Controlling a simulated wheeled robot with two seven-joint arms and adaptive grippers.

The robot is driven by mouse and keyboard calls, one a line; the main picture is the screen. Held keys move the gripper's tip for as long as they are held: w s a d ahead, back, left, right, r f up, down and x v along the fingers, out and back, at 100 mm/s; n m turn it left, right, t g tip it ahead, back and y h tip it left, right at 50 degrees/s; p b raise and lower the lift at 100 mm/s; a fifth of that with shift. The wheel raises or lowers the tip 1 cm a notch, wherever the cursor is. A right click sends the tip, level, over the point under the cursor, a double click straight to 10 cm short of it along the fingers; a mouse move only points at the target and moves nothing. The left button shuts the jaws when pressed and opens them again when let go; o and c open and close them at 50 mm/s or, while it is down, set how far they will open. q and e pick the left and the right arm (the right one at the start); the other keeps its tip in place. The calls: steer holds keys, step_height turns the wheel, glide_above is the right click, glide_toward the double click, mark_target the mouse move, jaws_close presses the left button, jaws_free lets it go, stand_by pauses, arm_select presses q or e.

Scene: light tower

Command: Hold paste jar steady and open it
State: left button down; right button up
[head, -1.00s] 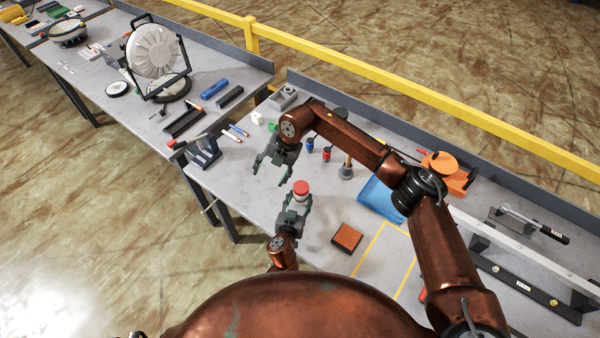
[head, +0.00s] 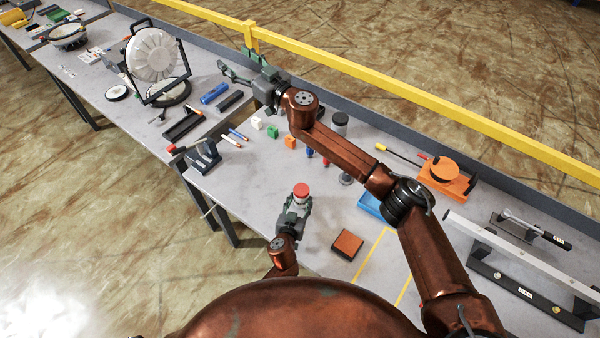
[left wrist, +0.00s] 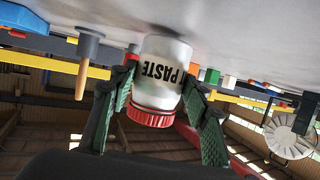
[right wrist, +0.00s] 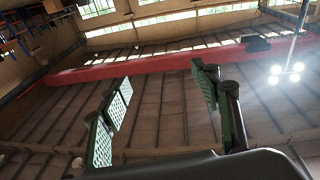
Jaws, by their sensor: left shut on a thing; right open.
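The paste jar (head: 301,198) is a pale jar with a red lid (head: 302,189), and the lid is on it. My left gripper (head: 297,208) is shut around the jar's sides near the front edge of the bench. In the left wrist view the jar (left wrist: 163,72) appears inverted, with the label PASTE readable and the red lid (left wrist: 152,117) between the fingers. I cannot tell whether its base touches the bench. My right gripper (head: 238,66) is open and empty, raised beyond the jar toward the yellow rail. The right wrist view shows its spread fingers (right wrist: 165,105) against the roof.
A brown block (head: 347,244) lies right of the jar. A blue tray (head: 369,204), partly hidden by my right arm, and an orange tool (head: 447,178) stand farther right. Small coloured cubes (head: 273,132) lie behind. The bench between cubes and jar is clear.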

steer(key=w+d+f+m+t+h, duration=0.2)
steer(key=w+d+f+m+h, duration=0.6)
steer(key=m, duration=0.3)
steer(key=m+g+h, duration=0.7)
steer(key=m+g, duration=0.4)
steer(key=g, duration=0.4)
glide_above(300, 185)
step_height(300, 185, down, 28)
steer(key=shift+f, duration=0.15)
steer(key=shift+d+f, duration=0.1)
steer(key=shift+f, duration=3.75)
steer(key=shift+o, duration=0.7)
steer(key=shift+w+r+y, duration=0.1)
steer(key=shift+r+y, duration=0.05)
steer(key=shift+y, duration=0.15)
steer(key=c, duration=1.4)
